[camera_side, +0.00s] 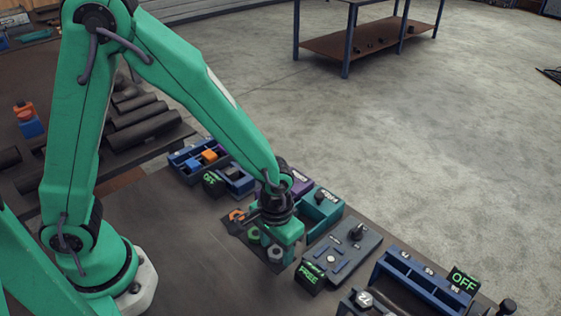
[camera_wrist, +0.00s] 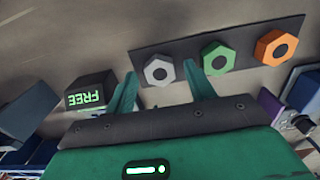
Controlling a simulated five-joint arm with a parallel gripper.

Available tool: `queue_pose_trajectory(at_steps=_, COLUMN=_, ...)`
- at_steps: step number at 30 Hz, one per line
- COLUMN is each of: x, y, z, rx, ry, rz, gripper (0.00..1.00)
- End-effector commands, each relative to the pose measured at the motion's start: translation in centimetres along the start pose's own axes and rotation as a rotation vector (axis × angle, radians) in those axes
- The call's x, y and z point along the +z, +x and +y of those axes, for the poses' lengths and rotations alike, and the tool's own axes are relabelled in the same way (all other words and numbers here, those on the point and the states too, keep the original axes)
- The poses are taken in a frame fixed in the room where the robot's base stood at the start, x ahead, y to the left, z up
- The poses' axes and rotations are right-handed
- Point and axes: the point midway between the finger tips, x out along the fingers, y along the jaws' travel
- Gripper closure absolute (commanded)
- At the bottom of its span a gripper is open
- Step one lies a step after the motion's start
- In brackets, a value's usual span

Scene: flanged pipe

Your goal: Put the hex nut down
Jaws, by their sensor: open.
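Three hex nuts sit in a row on a dark plate (camera_wrist: 189,52). In the wrist view a grey nut (camera_wrist: 159,71), a green nut (camera_wrist: 217,58) and an orange nut (camera_wrist: 278,48) lie from left to right. My gripper (camera_wrist: 160,74) is open, with its green fingertips on either side of the grey nut. The right finger comes between the grey and green nuts. Contact with the grey nut cannot be told. In the side view my gripper (camera_side: 276,249) points down at the grey nut (camera_side: 275,254), beside the green nut (camera_side: 254,234) and orange nut (camera_side: 237,215).
A box reading FREE (camera_side: 311,277) and a grey panel with a knob (camera_side: 341,252) stand close on the right. A teal box (camera_side: 322,212) and blue bins (camera_side: 199,155) stand behind. A blue rack (camera_side: 422,285) is further right. The table left of the plate is bare.

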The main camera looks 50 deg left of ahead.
Motion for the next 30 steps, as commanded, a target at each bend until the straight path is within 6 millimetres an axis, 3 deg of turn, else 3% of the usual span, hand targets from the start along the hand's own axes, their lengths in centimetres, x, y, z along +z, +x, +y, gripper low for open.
queue_pose_trajectory(at_steps=8, x=-0.1, y=-2.0, z=0.1, rx=0.002, ry=0.0, rz=0.004, gripper=0.46)
queue_pose_trajectory(at_steps=24, x=-0.1, y=-9.6, z=0.0, rx=0.002, ry=0.0, rz=0.004, gripper=0.46)
queue_pose_trajectory(at_steps=30, x=-0.1, y=-11.5, z=0.0, rx=0.001, ry=0.0, rz=0.002, gripper=0.46)
